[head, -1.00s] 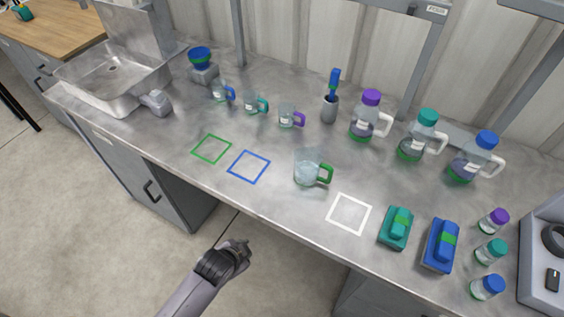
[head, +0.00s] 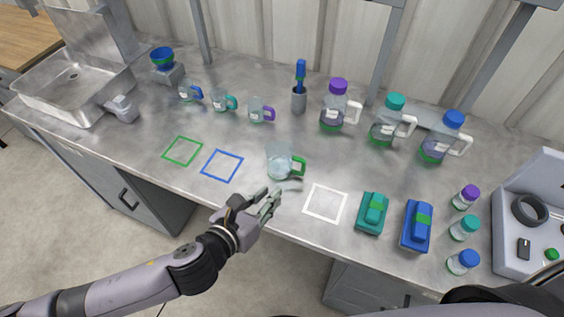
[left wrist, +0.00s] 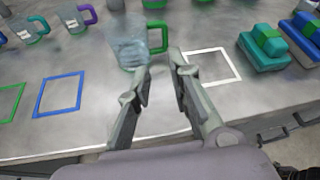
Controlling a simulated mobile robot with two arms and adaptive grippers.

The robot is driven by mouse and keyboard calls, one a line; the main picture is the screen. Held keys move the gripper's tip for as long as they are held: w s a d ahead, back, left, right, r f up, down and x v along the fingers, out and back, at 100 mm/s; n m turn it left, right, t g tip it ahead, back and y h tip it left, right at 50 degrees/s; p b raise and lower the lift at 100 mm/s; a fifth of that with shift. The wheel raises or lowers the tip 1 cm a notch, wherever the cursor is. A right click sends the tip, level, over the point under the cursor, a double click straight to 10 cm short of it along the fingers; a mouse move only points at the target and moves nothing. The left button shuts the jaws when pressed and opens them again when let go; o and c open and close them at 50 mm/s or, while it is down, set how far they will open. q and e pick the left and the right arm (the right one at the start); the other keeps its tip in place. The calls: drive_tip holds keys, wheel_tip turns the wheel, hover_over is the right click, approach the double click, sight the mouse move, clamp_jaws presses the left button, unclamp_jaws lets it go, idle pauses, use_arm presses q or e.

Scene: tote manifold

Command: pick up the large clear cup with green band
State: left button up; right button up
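The large clear cup (head: 279,163) stands upright on the metal bench, with a green handle on its right side in the head view. In the left wrist view the cup (left wrist: 128,45) is straight ahead, just beyond the fingertips. My left gripper (head: 272,199) is at the bench's front edge, just in front of the cup and apart from it. Its two fingers (left wrist: 161,80) are spread with nothing between them. A green band on the cup's body is not clear to see. My right gripper is not in view.
A white square outline (head: 325,203) lies right of the cup, and blue (head: 222,166) and green (head: 183,151) outlines lie left. Smaller mugs (head: 256,109) stand behind, with jugs (head: 387,124) at the back right. A teal box (head: 372,213) sits farther right.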

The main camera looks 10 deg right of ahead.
sight(303, 170)
use_arm(q)
drive_tip(key=w+d+f, duration=0.2)
drive_tip(key=w+d, duration=0.1)
drive_tip(key=w+d+f+m+p, duration=0.1)
drive_tip(key=w+d+f, duration=0.1)
drive_tip(key=w+d, duration=0.2)
drive_tip(key=w+d+f+m+p, duration=0.1)
drive_tip(key=w+d+f, duration=0.2)
drive_tip(key=d, duration=0.1)
drive_tip(key=shift+w+d+f, duration=0.1)
drive_tip(key=shift+w+d, duration=0.15)
drive_tip(key=shift+w, duration=0.15)
drive_tip(key=shift+a, duration=0.1)
clamp_jaws()
idle(0.6)
